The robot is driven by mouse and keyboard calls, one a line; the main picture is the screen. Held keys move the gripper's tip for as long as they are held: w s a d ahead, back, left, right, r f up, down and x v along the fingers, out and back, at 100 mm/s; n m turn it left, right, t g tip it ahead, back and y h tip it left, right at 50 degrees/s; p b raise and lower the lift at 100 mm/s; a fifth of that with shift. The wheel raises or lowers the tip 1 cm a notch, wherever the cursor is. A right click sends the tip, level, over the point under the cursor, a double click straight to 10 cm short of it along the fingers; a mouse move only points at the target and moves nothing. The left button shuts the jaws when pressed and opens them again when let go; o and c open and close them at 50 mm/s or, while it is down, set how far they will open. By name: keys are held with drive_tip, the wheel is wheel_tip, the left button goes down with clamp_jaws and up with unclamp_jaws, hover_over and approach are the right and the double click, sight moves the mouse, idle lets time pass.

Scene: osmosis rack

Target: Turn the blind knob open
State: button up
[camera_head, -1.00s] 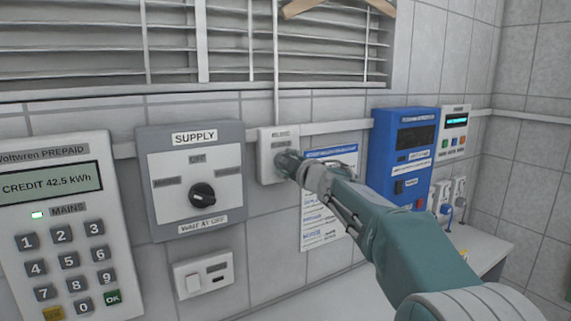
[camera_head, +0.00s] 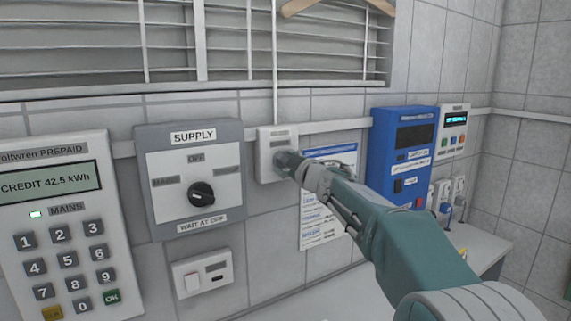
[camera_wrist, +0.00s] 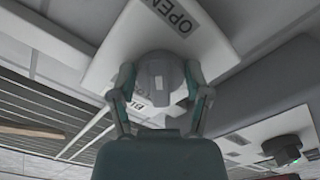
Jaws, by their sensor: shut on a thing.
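The blind knob (camera_wrist: 162,72) is a round grey knob on a small white wall plate (camera_head: 268,139). In the wrist view the plate (camera_wrist: 215,52) carries an OPEN label at the top and a partly covered label below. My gripper (camera_wrist: 160,82) is shut on the knob, one finger on each side. In the head view my gripper (camera_head: 288,163) covers most of the knob. The window blind (camera_head: 225,50) hangs above, with pale horizontal slats and a rod running down to the plate.
A grey supply switch panel (camera_head: 236,133) and a prepaid meter (camera_head: 120,200) are on the wall to the left. A small socket plate (camera_head: 213,282) sits below. A notice sheet (camera_head: 315,225) and a blue unit (camera_head: 405,118) are to the right, above a white counter (camera_head: 488,240).

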drive_tip(key=o, duration=1.2)
drive_tip(key=shift+f, duration=0.35)
drive_tip(key=shift+c, duration=0.2)
drive_tip(key=shift+r, duration=0.15)
drive_tip(key=shift+r, duration=0.1)
drive_tip(key=shift+s, duration=0.1)
drive_tip(key=shift+s+d, duration=0.2)
drive_tip(key=shift+s, duration=0.05)
drive_tip(key=v, duration=1.1)
